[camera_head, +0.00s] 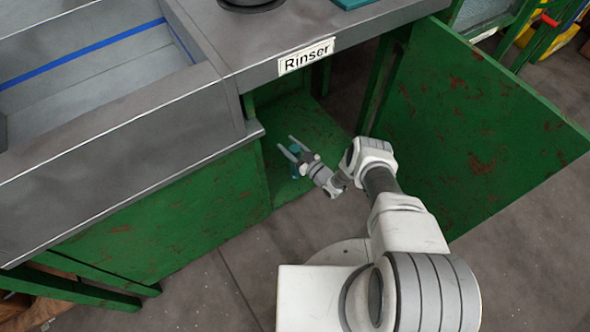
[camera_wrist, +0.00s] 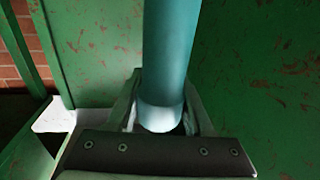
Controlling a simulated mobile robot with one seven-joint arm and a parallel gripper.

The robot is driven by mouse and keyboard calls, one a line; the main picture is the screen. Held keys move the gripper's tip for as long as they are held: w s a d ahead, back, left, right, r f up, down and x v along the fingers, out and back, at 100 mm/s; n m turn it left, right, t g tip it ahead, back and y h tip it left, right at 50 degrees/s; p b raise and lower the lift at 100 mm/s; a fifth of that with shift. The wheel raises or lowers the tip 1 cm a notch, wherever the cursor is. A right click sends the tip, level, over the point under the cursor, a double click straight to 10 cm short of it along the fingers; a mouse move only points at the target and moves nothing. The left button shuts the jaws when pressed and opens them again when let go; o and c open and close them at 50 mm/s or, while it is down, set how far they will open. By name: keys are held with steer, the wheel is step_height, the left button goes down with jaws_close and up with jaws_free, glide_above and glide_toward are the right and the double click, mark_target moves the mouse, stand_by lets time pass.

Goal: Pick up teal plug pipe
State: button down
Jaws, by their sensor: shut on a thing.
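The teal plug pipe (camera_wrist: 170,50) stands out lengthwise in the wrist view, its near end between the two fingers of my gripper (camera_wrist: 163,105). The fingers are shut on it. In the head view my gripper (camera_head: 292,150) is inside the open green cabinet under the counter, and a small teal part of the pipe (camera_head: 296,170) shows at the fingers. The pipe's far end runs out of the top of the wrist view. I cannot tell whether the pipe touches the cabinet floor.
The cabinet (camera_head: 310,115) has rusty green walls. Its door (camera_head: 470,120) stands open to the right of my arm. Above is the grey counter with a "Rinser" label (camera_head: 306,57). A sink basin (camera_head: 90,70) lies to the left. Grey floor is free in front.

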steer(key=shift+r, duration=0.1)
stand_by(0.3)
steer(key=d+r+p, duration=0.6)
steer(key=d+r, duration=0.4)
steer(key=d, duration=0.1)
steer(key=shift+w+d+r, duration=0.15)
steer(key=shift+d+r, duration=0.2)
steer(key=shift+r, duration=0.05)
steer(key=c, duration=0.9)
jaws_free()
steer(key=c, duration=0.6)
steer(key=shift+c, duration=0.2)
